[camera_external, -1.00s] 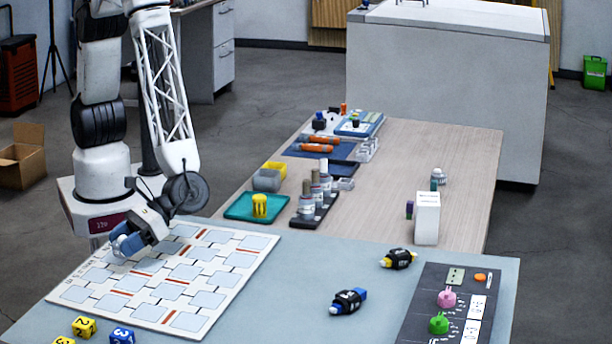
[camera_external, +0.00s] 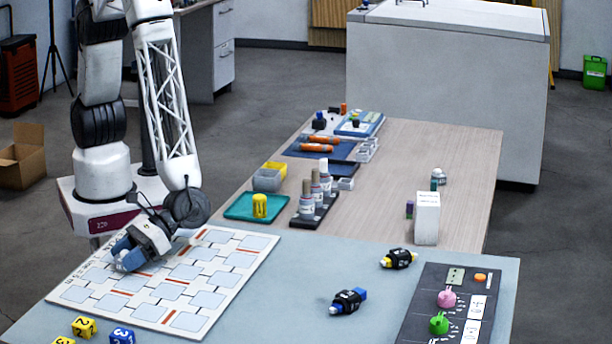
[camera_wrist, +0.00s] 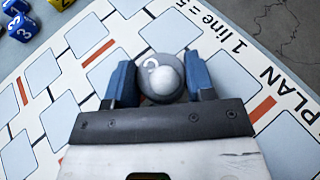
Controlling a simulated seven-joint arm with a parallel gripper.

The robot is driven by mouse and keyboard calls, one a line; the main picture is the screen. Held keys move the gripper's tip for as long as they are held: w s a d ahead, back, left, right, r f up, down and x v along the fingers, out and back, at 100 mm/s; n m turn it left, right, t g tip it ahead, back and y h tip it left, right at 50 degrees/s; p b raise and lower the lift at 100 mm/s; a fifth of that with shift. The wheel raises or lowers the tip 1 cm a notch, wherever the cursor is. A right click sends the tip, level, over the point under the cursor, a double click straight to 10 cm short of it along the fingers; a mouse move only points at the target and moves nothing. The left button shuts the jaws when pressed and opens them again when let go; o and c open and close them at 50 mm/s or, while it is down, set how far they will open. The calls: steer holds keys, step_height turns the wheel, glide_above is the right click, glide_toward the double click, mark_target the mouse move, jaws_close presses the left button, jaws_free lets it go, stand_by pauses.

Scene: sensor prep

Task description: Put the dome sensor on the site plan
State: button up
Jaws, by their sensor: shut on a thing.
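The dome sensor (camera_wrist: 163,76) is a grey round body with a paler dome and a light mark. In the wrist view it sits between the two blue fingers of my gripper (camera_wrist: 160,85), which is shut on it. The site plan (camera_wrist: 228,50) is a white board with pale blue cells and red bars, directly below the gripper. In the external view the site plan (camera_external: 196,321) lies on the left of the table, and my gripper (camera_external: 127,260) is low over its left part.
Yellow and blue number cubes (camera_external: 84,326) lie at the plan's front edge. Two black cylindrical items (camera_external: 348,301) lie to the right on the blue-grey table. A dark panel (camera_external: 420,313) with pink and green knobs is further right. A teal tray (camera_external: 240,206) stands behind the plan.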

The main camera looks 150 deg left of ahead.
steer(key=shift+f, duration=0.15)
steer(key=o, duration=0.9)
steer(key=shift+v, duration=6.05)
